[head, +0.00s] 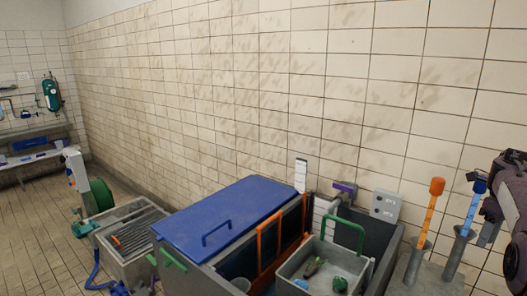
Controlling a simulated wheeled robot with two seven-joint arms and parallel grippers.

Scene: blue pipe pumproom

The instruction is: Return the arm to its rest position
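My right arm comes in at the right edge, purple and dark, and is cut off by the frame. The part of my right gripper (488,233) that shows is a small grey piece just right of a blue-handled tool (473,210). Whether its fingers are apart or touch the tool is not clear. The blue-handled tool stands slightly tilted in a grey holder (458,254). My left gripper is out of the picture.
An orange-handled tool (433,205) stands in a second grey holder (415,266). Left of it are a grey tray (352,284) with a green handle and a bin with a blue lid (225,222). A tiled wall (270,90) runs behind. A green hose reel (101,195) stands far left.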

